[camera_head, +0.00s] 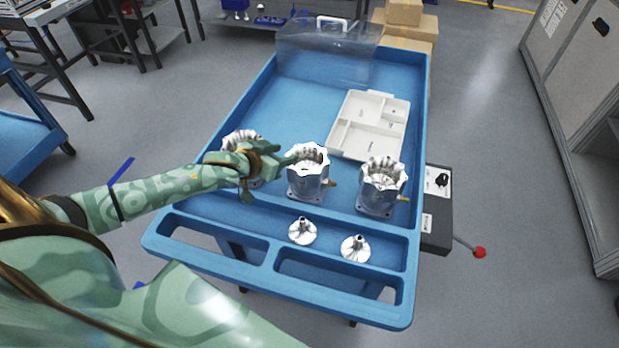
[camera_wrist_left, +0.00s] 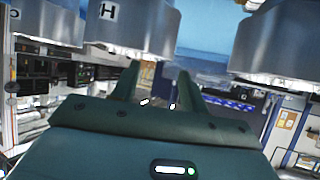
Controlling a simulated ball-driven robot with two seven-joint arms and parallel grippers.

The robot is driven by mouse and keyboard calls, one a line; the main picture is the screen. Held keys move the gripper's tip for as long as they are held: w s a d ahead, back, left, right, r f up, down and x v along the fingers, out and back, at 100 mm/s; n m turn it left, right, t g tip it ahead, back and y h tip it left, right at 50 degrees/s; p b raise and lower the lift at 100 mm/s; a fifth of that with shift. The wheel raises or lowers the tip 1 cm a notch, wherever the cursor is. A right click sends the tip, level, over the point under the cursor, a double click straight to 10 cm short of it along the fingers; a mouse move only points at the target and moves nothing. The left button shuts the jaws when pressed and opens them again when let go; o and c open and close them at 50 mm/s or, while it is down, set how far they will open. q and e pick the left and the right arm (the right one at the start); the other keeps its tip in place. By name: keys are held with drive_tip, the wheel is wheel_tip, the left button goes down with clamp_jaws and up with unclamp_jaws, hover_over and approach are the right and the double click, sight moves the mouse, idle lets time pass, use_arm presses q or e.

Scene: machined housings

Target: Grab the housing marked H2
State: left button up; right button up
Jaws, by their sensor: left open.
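Three silver machined housings with scalloped rims stand upright in a row on the blue cart: a left one (camera_head: 238,138), a middle one (camera_head: 309,183) and a right one (camera_head: 382,186). Their marks are not legible in the head view. My left gripper (camera_head: 288,160) is beside the middle housing's upper left side and partly covers the left housing. In the left wrist view its open fingers (camera_wrist_left: 156,75) have nothing between them. A housing with a label starting with H (camera_wrist_left: 135,28) shows there; the digit is not visible. Another housing (camera_wrist_left: 280,40) is at right. My right gripper is not seen.
Two finned silver impellers (camera_head: 302,232) (camera_head: 355,248) lie in the cart's front tray. A white divided tray (camera_head: 345,143) lies behind the housings, and a clear box (camera_head: 325,55) stands at the back. The blue cart's (camera_head: 245,105) left rear surface is bare.

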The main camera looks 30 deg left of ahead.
sight(291, 153)
use_arm(q)
drive_tip(key=x, duration=0.1)
drive_tip(key=b+x, duration=0.1)
drive_tip(key=x, duration=0.1)
drive_tip(key=b+x, duration=0.1)
drive_tip(key=x, duration=0.1)
drive_tip(key=shift+s+a+f, duration=0.1)
drive_tip(key=shift+a+f, duration=0.1)
drive_tip(key=shift+a, duration=0.05)
clamp_jaws()
drive_tip(key=shift+f, duration=0.15)
idle(0.5)
drive_tip(key=shift+d, duration=0.1)
idle(0.5)
